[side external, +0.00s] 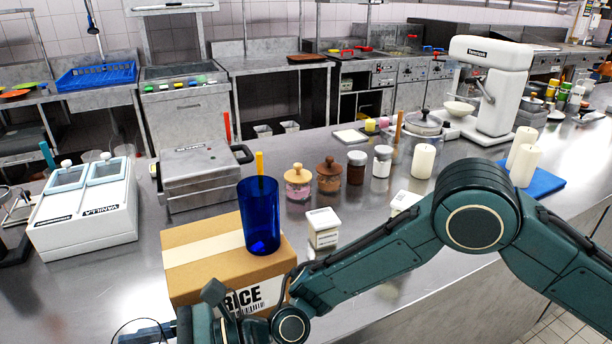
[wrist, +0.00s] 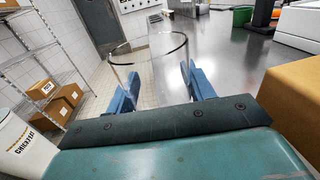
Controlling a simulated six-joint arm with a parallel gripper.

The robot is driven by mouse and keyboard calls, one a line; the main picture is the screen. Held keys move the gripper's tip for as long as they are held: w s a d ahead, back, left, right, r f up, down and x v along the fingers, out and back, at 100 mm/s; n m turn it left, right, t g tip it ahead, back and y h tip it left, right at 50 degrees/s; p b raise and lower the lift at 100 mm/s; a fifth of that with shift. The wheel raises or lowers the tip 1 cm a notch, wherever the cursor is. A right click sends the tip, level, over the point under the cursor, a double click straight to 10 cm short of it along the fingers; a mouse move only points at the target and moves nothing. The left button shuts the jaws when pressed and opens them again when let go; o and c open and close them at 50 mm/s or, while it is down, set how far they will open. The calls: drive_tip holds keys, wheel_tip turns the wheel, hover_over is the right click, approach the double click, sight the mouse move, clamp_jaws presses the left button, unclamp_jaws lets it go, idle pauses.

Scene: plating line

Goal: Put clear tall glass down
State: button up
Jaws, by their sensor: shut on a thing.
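The clear tall glass (wrist: 152,72) stands between the two blue fingers of my gripper (wrist: 160,92) in the wrist view, its dark round rim above them. My gripper is shut on it. The counter's edge and pale floor tiles show through and around the glass; its base is hidden. In the side view, my gripper (side external: 147,334) is at the bottom left, in front of the rice box, and only a faint arc of the glass (side external: 138,321) shows. I cannot tell how high the glass is above the counter.
A cardboard rice box (side external: 190,262) bears a blue tumbler (side external: 260,215) close to my wrist. A white vanilla container (side external: 85,215) stands at the left. Bare steel counter (side external: 105,290) lies between them. Jars (side external: 328,175) and candles (side external: 423,161) stand farther back.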

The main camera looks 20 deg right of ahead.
drive_tip(key=shift+f, duration=1.35)
drive_tip(key=o, duration=1.2)
drive_tip(key=shift+f, duration=0.15)
drive_tip(key=shift+s+d, duration=0.25)
drive_tip(key=shift+d, duration=1.75)
drive_tip(key=shift+s+d, duration=0.2)
drive_tip(key=shift+d, duration=1.75)
drive_tip(key=shift+s+d, duration=0.25)
drive_tip(key=shift+d, duration=1.75)
drive_tip(key=shift+r, duration=0.25)
